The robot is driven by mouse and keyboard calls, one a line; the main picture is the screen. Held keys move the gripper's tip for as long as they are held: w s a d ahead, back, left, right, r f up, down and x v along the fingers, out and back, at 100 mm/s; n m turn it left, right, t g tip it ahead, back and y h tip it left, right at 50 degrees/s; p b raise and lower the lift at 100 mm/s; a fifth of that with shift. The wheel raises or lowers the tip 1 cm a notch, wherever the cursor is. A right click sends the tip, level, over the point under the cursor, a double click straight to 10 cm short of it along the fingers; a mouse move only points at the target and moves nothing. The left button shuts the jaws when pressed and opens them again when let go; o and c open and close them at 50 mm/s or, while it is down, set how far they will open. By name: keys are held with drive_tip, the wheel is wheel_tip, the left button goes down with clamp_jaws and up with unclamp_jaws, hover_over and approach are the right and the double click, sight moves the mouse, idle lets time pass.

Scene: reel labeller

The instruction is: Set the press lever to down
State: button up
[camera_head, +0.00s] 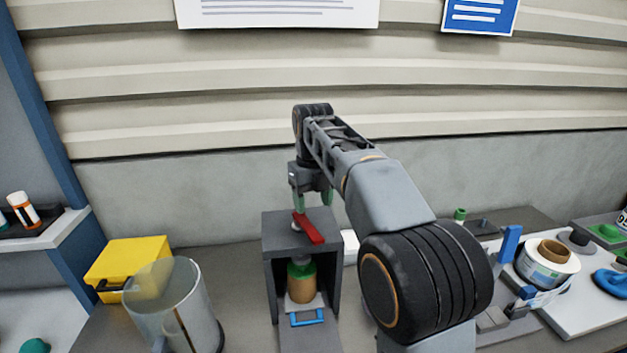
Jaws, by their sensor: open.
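The press (272,231) is a dark grey box-shaped frame with an open front, standing on the bench. A red lever (310,230) lies on its top, angled toward the front right. Inside the press a brown bottle with a green band (301,282) stands on a light plate with a blue handle (307,319). My gripper (312,205) points down just above the rear end of the red lever, its green-tipped fingers apart. I cannot tell whether the fingers touch the lever. My arm comes in from the right.
A clear cylinder (170,305) and a yellow box (130,262) stand left of the press. A reel (547,263) on a labeller with blue parts is at right. A blue post (45,130) and a shelf (55,237) are at far left. A wall closes the back.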

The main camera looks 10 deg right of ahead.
wheel_tip(320, 180, up, 6)
drive_tip(key=shift+f+p, duration=0.2)
drive_tip(key=shift+p, duration=0.15)
drive_tip(key=shift+c, duration=0.3)
